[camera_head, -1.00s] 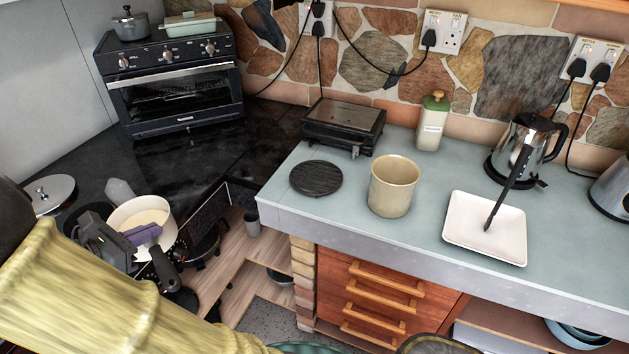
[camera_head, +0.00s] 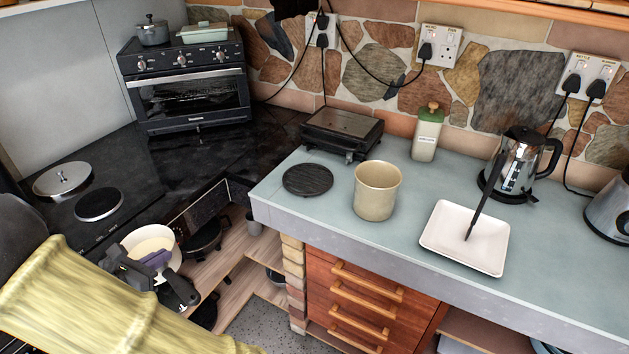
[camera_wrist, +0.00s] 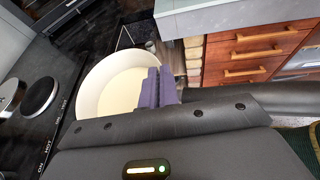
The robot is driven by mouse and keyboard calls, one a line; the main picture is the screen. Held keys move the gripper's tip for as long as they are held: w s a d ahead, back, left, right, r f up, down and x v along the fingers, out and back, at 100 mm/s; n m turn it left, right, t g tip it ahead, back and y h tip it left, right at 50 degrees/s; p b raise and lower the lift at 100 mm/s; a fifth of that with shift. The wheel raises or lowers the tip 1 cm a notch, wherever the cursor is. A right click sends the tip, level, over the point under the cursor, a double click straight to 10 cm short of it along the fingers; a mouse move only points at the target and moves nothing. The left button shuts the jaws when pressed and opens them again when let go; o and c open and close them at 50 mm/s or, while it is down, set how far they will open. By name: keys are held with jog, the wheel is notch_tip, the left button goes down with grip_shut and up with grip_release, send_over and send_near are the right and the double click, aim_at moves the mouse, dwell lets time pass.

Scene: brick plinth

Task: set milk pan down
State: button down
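The milk pan (camera_head: 150,240) is a round cream pan, held out in front of the black hob counter's edge at the left in the head view. My gripper (camera_head: 156,259), with purple finger pads, is shut at the pan's near side, where its handle would be; the handle is mostly hidden. In the wrist view the pan (camera_wrist: 108,84) shows its empty cream inside, and the pads of my gripper (camera_wrist: 158,88) are close together at its right rim. The hob (camera_head: 82,205) has two visible plates, one silver-lidded and one black.
A black worktop (camera_head: 190,155) with an oven (camera_head: 190,90) is behind. The blue-grey counter (camera_head: 290,215) at right holds a black round mat (camera_head: 308,180), a beige pot (camera_head: 377,190), a grill (camera_head: 342,130), a white plate (camera_head: 450,245) and a kettle (camera_head: 515,165). Shelves with dark pans are below.

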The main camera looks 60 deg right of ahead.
jog(key=a+f+n+t+y, duration=0.1)
jog(key=a+f+n+t, duration=0.1)
jog(key=f, duration=0.8)
jog(key=a+f+n+t+y, duration=0.1)
jog(key=a+f+n+t, duration=0.2)
jog(key=a+f, duration=0.3)
notch_tip(320, 180, down, 6)
jog(key=shift+s+a+r+n+t, duration=0.25)
jog(key=shift+n+t, duration=0.05)
jog(key=shift+t, duration=0.2)
jog(key=shift+a+y, duration=0.1)
jog(key=shift+y, duration=0.2)
